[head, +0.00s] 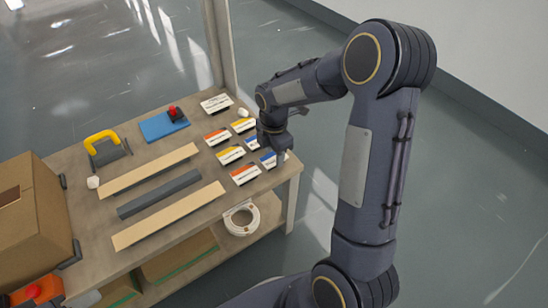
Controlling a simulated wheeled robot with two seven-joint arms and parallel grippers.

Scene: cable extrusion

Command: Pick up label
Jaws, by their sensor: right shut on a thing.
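Several labels lie in two rows at the right end of the table, white with orange, yellow or blue bands. An orange-banded label (244,174) is at the near end, with a yellow-banded label (230,154) behind it. A blue-banded label (271,160) is at the near right, directly under my right gripper (280,157). The gripper points down at the table edge and is shut on this label, partly covering it. I cannot tell whether the label is lifted. My left gripper is not in view.
The wooden table (90,218) holds two light strips (170,215), a dark bar (158,194), a yellow-handled tool (105,147) and a blue pad (163,126). A cardboard box (32,220) stands at left. A white cable coil (241,219) lies on the lower shelf.

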